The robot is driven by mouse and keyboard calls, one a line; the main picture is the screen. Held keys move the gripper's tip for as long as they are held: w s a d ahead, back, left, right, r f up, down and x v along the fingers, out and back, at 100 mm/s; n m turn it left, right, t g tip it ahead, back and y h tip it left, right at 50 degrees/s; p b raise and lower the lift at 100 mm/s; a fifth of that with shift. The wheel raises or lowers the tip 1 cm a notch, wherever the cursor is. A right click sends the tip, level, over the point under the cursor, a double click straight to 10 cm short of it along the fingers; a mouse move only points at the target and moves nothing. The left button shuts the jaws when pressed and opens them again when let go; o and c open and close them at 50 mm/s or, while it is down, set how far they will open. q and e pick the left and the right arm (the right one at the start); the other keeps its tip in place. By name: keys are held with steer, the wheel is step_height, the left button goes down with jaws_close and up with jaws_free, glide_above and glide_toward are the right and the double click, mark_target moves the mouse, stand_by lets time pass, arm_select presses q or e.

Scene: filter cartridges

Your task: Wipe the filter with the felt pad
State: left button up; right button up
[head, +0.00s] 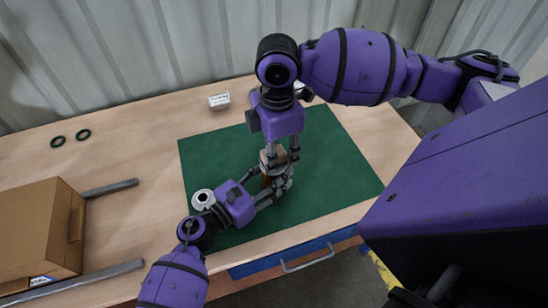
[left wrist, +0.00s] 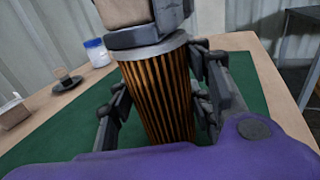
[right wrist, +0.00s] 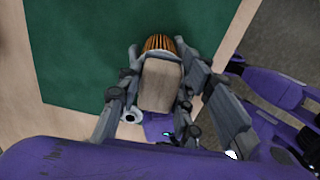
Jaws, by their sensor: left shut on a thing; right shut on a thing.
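The filter (left wrist: 158,95) is an upright orange-brown pleated cylinder with a grey top cap, above the green mat; it also shows in the head view (head: 267,181). My left gripper (left wrist: 160,108) is shut around its sides, low in the head view. The felt pad (right wrist: 160,84) is a beige block in my right gripper (right wrist: 157,100), which is shut on it. In the left wrist view the pad (left wrist: 122,11) and a right fingertip are right at the filter's top; whether the pad touches the cap I cannot tell. The pad hides part of the filter in the right wrist view.
A white ring-shaped part (head: 203,198) is beside my left gripper. A cardboard box (head: 35,235) stands left between metal rails (head: 110,188). The mat's right side (head: 340,175) is clear.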

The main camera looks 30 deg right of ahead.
steer(key=shift+s+a, duration=0.25)
steer(key=shift+a, duration=0.45)
steer(key=shift+s+a, duration=0.2)
steer(key=shift+a, duration=0.5)
steer(key=shift+w+d+f, duration=0.1)
steer(key=shift+w+d, duration=0.2)
steer(key=shift+d, duration=0.65)
steer(key=shift+w+d+f, duration=0.1)
steer(key=shift+w+d, duration=0.15)
steer(key=shift+d, duration=0.7)
steer(key=shift+w+d+f, duration=0.1)
steer(key=shift+w+d, duration=0.2)
steer(key=shift+d, duration=0.65)
steer(key=shift+s+a+r, duration=0.1)
steer(key=shift+s+a, duration=0.2)
steer(key=shift+a, duration=0.65)
steer(key=shift+s+a, duration=0.35)
steer(key=shift+a, duration=0.65)
steer(key=shift+s+a+r, duration=0.1)
steer(key=shift+s+a, duration=0.2)
steer(key=shift+a, duration=0.65)
